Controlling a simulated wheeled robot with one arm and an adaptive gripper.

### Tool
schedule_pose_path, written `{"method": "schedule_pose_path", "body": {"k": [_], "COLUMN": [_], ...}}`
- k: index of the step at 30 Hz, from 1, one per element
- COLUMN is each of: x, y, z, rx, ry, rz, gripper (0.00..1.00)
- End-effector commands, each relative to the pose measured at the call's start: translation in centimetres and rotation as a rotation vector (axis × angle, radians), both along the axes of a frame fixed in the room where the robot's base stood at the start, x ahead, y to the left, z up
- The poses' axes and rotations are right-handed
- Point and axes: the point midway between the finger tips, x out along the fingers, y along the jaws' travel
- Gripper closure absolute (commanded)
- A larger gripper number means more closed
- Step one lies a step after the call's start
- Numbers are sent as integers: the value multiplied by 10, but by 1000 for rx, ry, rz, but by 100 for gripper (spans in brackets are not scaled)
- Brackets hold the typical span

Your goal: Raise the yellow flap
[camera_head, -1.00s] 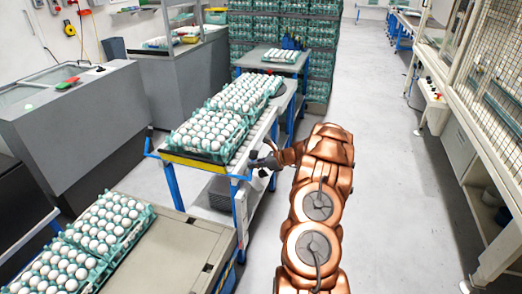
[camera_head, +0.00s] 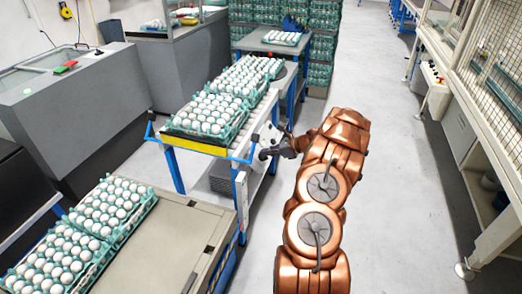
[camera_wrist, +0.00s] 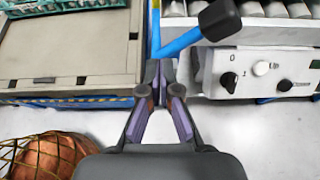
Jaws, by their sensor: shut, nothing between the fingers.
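The yellow flap (camera_head: 195,145) is a strip across the near end of the egg conveyor table, below the front egg tray. A blue lever (camera_head: 243,158) stands at its right end; in the wrist view a blue bar (camera_wrist: 182,43) with a black knob (camera_wrist: 219,18) crosses just beyond my fingers. My gripper (camera_head: 268,153) is right of the table's near corner, beside the lever. In the wrist view my gripper (camera_wrist: 155,75) is shut and empty, its tips near the blue bar; I cannot tell whether they touch.
Egg trays (camera_head: 208,113) fill the conveyor table. A beige bench (camera_head: 170,235) with more egg trays (camera_head: 110,205) stands in front. A white control box (camera_wrist: 255,75) with knobs sits beside the bar. The floor (camera_head: 400,200) on the right is clear.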

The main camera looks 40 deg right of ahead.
Motion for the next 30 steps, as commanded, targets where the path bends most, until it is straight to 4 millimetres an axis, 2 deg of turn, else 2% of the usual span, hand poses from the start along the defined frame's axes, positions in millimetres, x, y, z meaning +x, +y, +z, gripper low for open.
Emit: {"method": "schedule_pose_path", "body": {"k": [9,15,30], "x": [-29,-42,-43], "y": [-11,-15,-15], "z": [1,0,0], "rx": [2,1,1], "ry": [0,0,0], "rz": [-2,0,0], "gripper": [100,100,100]}}
